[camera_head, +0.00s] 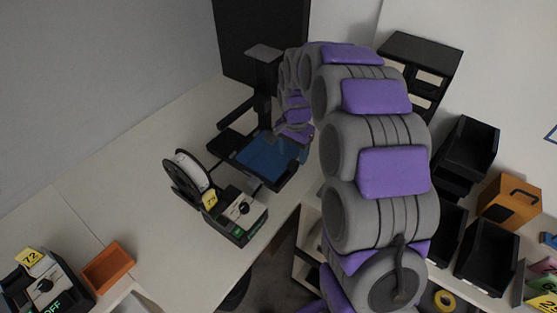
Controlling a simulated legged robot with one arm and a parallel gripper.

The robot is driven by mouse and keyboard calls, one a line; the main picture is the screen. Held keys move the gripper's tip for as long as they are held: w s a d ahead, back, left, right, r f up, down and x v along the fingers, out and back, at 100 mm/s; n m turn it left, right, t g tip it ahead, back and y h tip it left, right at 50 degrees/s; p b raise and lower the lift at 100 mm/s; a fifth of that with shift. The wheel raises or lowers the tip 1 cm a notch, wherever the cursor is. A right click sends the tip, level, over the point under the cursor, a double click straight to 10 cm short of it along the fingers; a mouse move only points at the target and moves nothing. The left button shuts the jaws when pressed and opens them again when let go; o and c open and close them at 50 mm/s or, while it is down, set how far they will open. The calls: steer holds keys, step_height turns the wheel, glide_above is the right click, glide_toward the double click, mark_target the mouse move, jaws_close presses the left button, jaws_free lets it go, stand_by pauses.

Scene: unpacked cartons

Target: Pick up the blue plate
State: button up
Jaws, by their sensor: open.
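The blue plate (268,155) lies on the dark bed of a black 3D-printer-like machine (264,85) on the white table. Its top face shows, and its right edge is close to my gripper. My purple-and-grey arm curves up from the lower right, bends over at the top and comes down to the plate's right side. My gripper (303,148) is small and dark here, at or just above the plate's right edge. It is open; whether it touches the plate cannot be told.
A white spool (188,170) and a black control box (240,214) stand in front of the plate. An orange tray (108,268) and another control unit (42,285) are at lower left. Black bins (468,147) and an orange box (509,201) are at right.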

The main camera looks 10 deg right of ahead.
mark_target(293, 163)
step_height(293, 163, down, 4)
steer(key=shift+w+f+b, duration=0.1)
steer(key=shift+w+b, duration=0.05)
steer(key=shift+b, duration=0.4)
jaws_close()
